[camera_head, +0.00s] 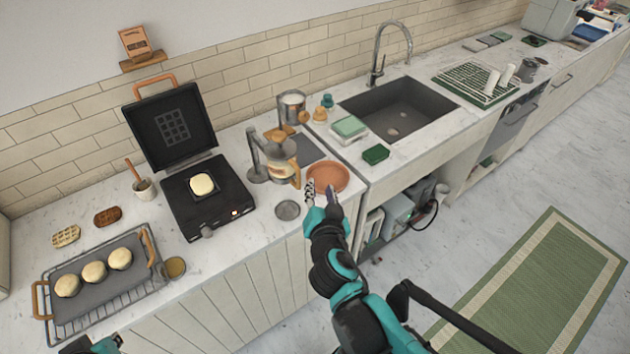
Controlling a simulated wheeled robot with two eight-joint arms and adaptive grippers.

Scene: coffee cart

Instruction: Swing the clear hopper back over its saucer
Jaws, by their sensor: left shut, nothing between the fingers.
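The clear hopper (283,173), with amber contents, is on a dark grey stand (256,162) on the counter. It appears left of the terracotta saucer (335,176), not above it. My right gripper (321,192) is in front of the saucer's near side, fingers apart, with nothing visible between them. It covers part of the saucer; I cannot tell if it touches it. It is to the right of the hopper. My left gripper (90,346) shows only partly at the bottom left edge, far from the hopper, shut and empty.
A small grey dish (288,210) sits near the counter's front edge. A metal pitcher (292,108) is behind; the sink (400,108) is to the right.

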